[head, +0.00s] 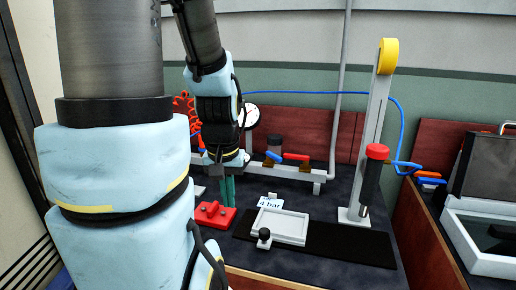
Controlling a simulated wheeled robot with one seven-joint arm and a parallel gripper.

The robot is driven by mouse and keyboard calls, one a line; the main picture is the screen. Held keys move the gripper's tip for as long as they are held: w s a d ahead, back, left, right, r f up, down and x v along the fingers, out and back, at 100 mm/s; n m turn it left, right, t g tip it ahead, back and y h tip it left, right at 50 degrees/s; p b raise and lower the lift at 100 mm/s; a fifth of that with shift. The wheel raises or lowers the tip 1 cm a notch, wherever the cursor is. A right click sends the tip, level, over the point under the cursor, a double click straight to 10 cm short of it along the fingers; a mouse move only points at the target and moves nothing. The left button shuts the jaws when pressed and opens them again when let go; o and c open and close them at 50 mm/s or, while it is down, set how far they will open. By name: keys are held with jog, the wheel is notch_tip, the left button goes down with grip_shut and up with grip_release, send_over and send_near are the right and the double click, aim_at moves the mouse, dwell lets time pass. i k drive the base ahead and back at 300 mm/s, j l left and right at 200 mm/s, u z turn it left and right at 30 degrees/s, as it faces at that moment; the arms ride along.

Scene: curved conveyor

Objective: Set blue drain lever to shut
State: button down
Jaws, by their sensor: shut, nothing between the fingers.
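A blue lever (273,157) sits on the grey pipe (304,174) at the back of the bench, slanting slightly down to the right. A red lever (296,156) sits just right of it on the same pipe. My gripper (228,202) points down with its teal fingers together and nothing visible between them. It is to the left of the blue lever and lower in the picture, apart from it, with its tips by a red block (207,217). My arm hides the pipe's left part.
A white "4 bar" card (268,203) and a light grey tray (281,226) are in front of the pipe. A tall grey stand (375,130) with a red-topped cylinder is on the right. A gauge (249,117), orange coiled hose and blue tube are behind.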

aim_at(270, 156)
jog(key=i+j+u, duration=0.1)
jog(key=j+u, duration=0.15)
jog(key=i+j+u, duration=0.1)
jog(key=j+u, duration=0.15)
jog(key=j, duration=0.15)
jog(key=i+j+u, duration=0.1)
jog(key=j+u, duration=0.15)
jog(key=j, duration=0.05)
